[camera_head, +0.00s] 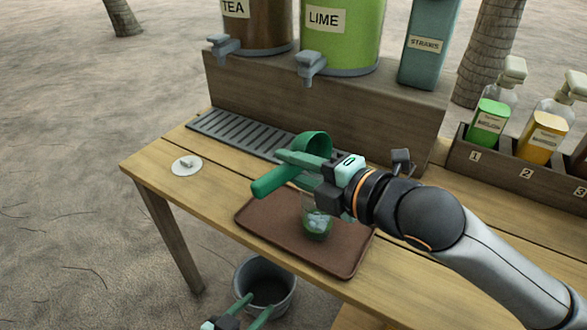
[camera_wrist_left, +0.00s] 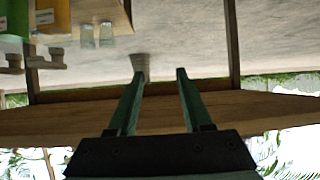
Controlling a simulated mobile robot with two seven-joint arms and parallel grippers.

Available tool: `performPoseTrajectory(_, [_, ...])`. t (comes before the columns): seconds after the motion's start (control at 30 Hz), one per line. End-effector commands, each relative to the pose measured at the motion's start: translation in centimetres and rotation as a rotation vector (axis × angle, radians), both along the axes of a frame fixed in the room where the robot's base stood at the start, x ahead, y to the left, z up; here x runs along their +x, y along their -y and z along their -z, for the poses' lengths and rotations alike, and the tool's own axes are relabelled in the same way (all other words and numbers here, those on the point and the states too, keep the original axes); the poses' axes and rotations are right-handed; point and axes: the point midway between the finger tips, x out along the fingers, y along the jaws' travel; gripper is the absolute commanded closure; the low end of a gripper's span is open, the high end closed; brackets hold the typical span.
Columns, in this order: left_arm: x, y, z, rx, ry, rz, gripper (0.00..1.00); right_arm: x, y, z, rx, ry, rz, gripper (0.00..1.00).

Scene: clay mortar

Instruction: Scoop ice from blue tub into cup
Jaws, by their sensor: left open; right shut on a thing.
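My right gripper (camera_head: 302,166) is shut on a green scoop (camera_head: 315,146), above the brown tray. The scoop's bowl shows behind the fingers and its handle sticks out toward the lower left. A clear cup (camera_head: 317,226) stands upright on the tray below my right gripper, with pale ice-like pieces and some green inside; its top is partly hidden by the gripper. My left gripper (camera_head: 257,305) is open and empty, low at the picture's bottom beside the table. Its two fingers stand apart in the left wrist view (camera_wrist_left: 161,74). I see no blue tub in either view.
The brown tray (camera_head: 258,231) lies on the wooden table (camera_head: 150,166). A grey bucket (camera_head: 283,282) stands below the table's front edge, near my left gripper. Tea (camera_head: 268,28) and lime (camera_head: 350,45) dispensers stand behind, with bottles (camera_head: 489,122) at right. The table's left end is mostly clear.

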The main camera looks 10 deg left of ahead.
Motion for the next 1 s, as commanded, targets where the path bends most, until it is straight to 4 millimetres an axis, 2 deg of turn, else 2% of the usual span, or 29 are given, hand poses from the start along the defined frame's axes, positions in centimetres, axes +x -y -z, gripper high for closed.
performPoseTrajectory(0.37, [1.4,0.1,-2.6,-0.004,0.130,0.008,0.50,0.2,-0.1,0.1,0.026,0.015,0.001,1.00])
performPoseTrajectory(0.7, [2.8,0.2,-5.8,-0.004,0.265,0.022,0.50,0.4,-0.1,0.1,0.048,0.029,0.001,1.00])
performPoseTrajectory(1.0, [3.4,0.2,-8.3,-0.001,0.371,0.031,0.50,0.5,-0.2,0.0,0.065,0.041,0.002,1.00])
